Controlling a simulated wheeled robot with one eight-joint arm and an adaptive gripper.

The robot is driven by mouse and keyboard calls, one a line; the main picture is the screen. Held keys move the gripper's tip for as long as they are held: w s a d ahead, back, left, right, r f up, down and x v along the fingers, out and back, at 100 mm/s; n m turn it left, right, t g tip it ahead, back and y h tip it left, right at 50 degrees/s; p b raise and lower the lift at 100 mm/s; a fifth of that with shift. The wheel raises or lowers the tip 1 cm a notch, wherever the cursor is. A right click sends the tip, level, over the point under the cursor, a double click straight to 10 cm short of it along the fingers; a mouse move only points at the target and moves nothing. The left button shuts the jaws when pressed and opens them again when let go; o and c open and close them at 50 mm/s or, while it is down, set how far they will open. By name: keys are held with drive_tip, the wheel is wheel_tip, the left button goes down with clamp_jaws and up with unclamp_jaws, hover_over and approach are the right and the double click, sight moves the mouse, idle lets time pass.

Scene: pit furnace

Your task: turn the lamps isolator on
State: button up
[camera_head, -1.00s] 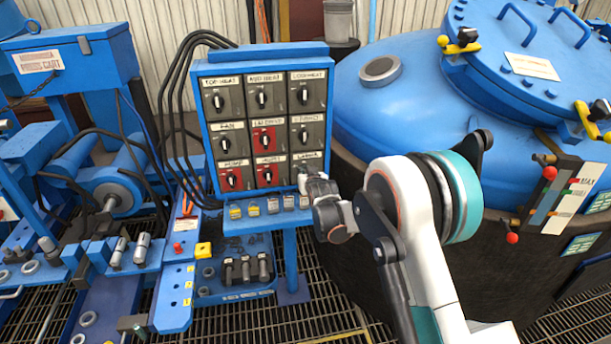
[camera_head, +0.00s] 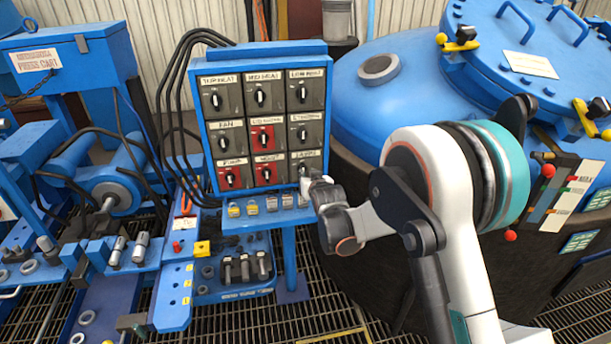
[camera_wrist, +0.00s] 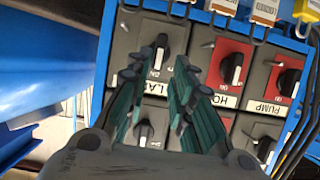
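The lamps isolator (camera_head: 305,167) is the grey switch at the bottom right of the panel, with a dark rotary knob. In the wrist view its knob (camera_wrist: 159,50) shows between my fingertips, its label partly covered by a finger. My gripper (camera_head: 308,186) is at the lower right of the panel and hides part of this switch in the head view. In the wrist view my gripper (camera_wrist: 163,62) is open, with a finger on either side of the knob. I cannot tell whether the fingers touch it, and the knob's exact setting is unclear.
The blue panel (camera_head: 264,50) carries several other grey and red isolators, including the red hoist switch (camera_head: 266,171) to the left. Small padlocks (camera_head: 271,204) sit on a ledge below. The large blue furnace vessel (camera_head: 420,90) stands close on the right.

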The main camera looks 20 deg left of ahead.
drive_tip(key=v, duration=0.5)
idle(0.3)
